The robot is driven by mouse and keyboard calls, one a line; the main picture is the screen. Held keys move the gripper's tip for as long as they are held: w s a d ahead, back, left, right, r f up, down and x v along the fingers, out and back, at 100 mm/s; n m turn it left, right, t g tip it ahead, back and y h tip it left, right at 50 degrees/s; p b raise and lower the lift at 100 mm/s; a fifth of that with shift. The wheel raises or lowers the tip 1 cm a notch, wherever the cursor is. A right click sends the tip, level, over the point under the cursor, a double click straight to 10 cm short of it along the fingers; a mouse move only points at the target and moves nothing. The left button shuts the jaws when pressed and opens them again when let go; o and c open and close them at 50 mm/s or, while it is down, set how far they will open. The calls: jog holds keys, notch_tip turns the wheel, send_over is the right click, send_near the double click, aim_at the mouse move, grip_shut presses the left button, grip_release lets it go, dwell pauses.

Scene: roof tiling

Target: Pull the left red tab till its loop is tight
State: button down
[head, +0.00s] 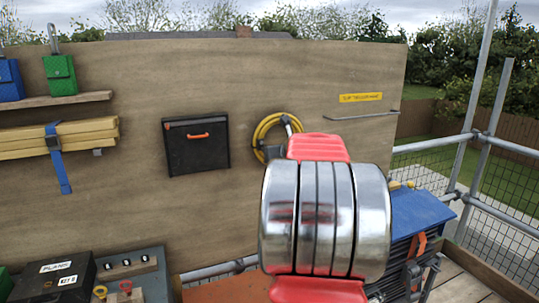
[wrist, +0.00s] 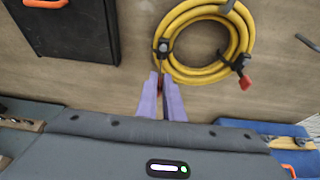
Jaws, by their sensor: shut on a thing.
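A coiled yellow hose (wrist: 176,24) hangs on the wooden board. Two dark loops with buckles go around it. The left buckle (wrist: 163,46) sits at the coil's lower left, and a short dark tail runs down from it between my fingers. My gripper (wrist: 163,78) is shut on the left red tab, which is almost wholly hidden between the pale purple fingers. How tight the left loop is, I cannot tell. The right red tab (wrist: 245,83) hangs free below the right loop (wrist: 238,63). In the head view the coil (head: 262,130) is partly covered by my arm, which hides the gripper.
A black case with an orange handle (head: 197,147) is on the board left of the coil. A metal rail (head: 362,116) is to the right, under a yellow label (head: 361,97). A blue-topped box (head: 420,212) stands low at right.

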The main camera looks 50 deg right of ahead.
jog(key=shift+a, duration=0.15)
jog(key=c, duration=1.8)
grip_release()
jog(key=shift+o, duration=0.2)
jog(key=o, duration=0.4)
jog(key=shift+s, duration=0.2)
jog(key=shift+s+a, duration=0.5)
jog(key=shift+s, duration=0.35)
jog(key=shift+s+a, duration=0.45)
jog(key=shift+s, duration=0.35)
jog(key=shift+s+a, duration=0.5)
jog(key=shift+s, duration=0.35)
